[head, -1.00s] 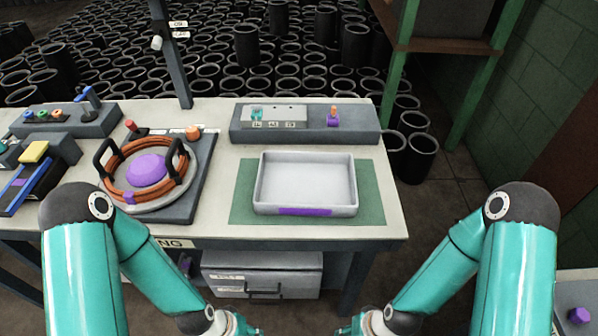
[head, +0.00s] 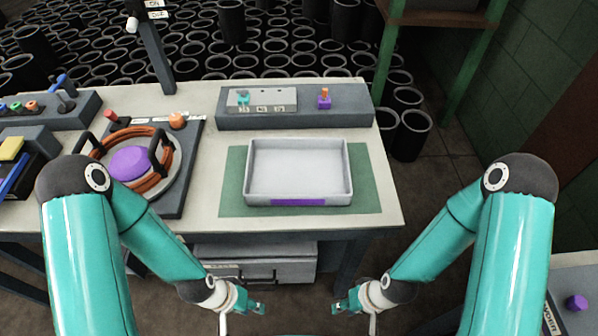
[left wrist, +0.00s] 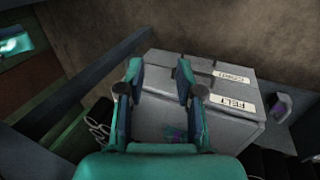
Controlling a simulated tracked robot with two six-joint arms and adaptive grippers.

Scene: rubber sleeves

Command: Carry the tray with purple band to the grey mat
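The tray with purple band (head: 298,172) is a pale grey, empty, shallow tray with a purple strip on its front wall. It lies flat on a green mat (head: 232,190) on the workbench. My left gripper (head: 262,306) is in front of and below the bench edge, apart from the tray; in the left wrist view its two fingers (left wrist: 160,85) stand apart with nothing between them. My right gripper (head: 336,306) is also low in front of the bench, away from the tray; its fingers are too small to judge. I cannot make out a grey mat.
A dark block with small parts (head: 294,118) stands behind the tray. A dark board with an orange cable coil (head: 140,160) lies left. A grey drawer cabinet (head: 262,262) is under the bench. Another surface with a purple knob (head: 577,302) is at lower right.

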